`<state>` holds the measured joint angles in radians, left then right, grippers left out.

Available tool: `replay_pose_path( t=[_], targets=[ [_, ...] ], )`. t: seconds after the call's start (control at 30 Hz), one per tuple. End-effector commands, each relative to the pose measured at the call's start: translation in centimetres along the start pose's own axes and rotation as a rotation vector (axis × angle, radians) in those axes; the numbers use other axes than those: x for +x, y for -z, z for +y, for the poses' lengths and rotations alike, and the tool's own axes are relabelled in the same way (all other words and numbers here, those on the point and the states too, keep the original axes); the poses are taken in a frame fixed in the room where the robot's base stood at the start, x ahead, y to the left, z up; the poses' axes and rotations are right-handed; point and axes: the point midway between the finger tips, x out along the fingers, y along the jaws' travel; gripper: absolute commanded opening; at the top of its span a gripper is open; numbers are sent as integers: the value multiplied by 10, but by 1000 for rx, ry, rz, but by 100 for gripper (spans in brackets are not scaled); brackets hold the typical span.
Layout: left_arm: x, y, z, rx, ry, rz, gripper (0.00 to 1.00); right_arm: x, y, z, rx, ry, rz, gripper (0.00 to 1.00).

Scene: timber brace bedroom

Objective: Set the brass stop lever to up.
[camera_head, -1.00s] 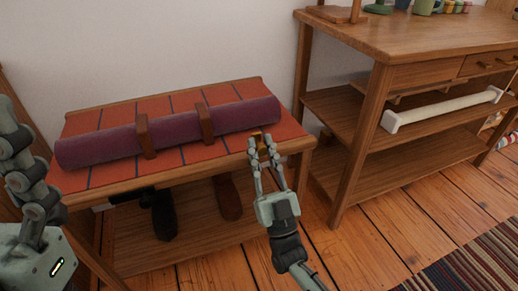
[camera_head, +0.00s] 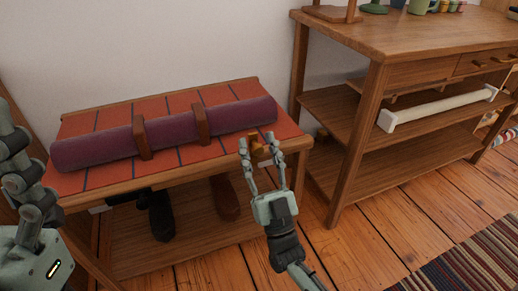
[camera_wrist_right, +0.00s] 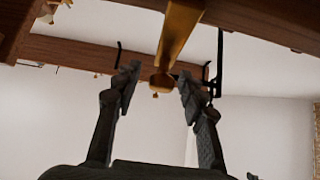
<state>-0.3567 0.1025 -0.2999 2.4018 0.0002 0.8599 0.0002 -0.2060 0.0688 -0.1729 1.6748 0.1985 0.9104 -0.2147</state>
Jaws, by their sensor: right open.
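The brass stop lever (camera_head: 257,154) is at the front edge of the low bench, near its right end. In the right wrist view the lever (camera_wrist_right: 177,36) is a long golden bar running from the top edge to a blunt end between my fingertips. My right gripper (camera_head: 258,145) is open around the lever, one finger on each side. In the wrist view my right gripper (camera_wrist_right: 159,88) shows gaps on both sides of the lever. My left gripper (camera_head: 28,215) is at the left edge, partly cut off; its opening is unclear.
The low bench (camera_head: 190,174) carries an orange slatted top and a purple roll (camera_head: 95,149) held by two wooden straps. A wooden shelf table (camera_head: 350,40) stands to the right. A striped rug (camera_head: 470,265) lies at lower right. The floor between is clear.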

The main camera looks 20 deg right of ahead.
Motion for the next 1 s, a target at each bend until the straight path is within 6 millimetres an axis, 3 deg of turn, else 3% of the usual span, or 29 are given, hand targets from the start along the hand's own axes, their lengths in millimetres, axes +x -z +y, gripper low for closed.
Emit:
replay_pose_path(
  t=[0.5,1.0],
  targets=[
    [1,1,0,-1,0,4,84,61,62,-1,1,-3,3,41],
    [1,2,0,-1,0,4,84,67,68,-1,0,-1,1,41]
  ],
)
